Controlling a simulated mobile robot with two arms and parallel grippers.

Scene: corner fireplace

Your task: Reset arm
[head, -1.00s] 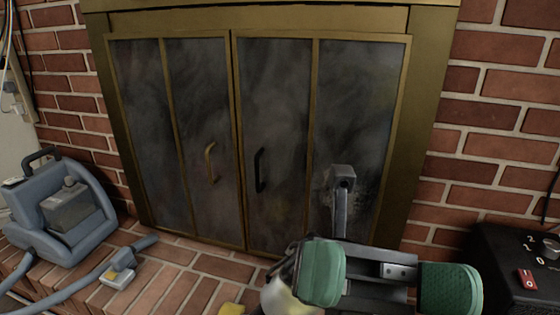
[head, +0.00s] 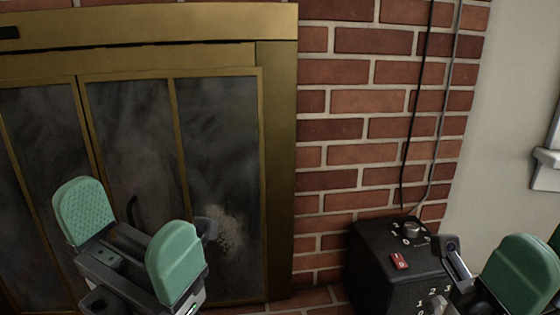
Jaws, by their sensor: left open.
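My left gripper (head: 131,236) is in the lower left of the head view, in front of the glass fireplace doors. Its two green finger pads are wide apart, with nothing between them. My right gripper is only partly in view at the lower right edge, beside the black control box (head: 390,262). One green pad shows large and another is cut off by the frame, so its opening cannot be judged.
The brass-framed fireplace (head: 277,150) has a pale smudge (head: 228,230) on its right glass panel. A brick wall (head: 345,130) stands to its right.

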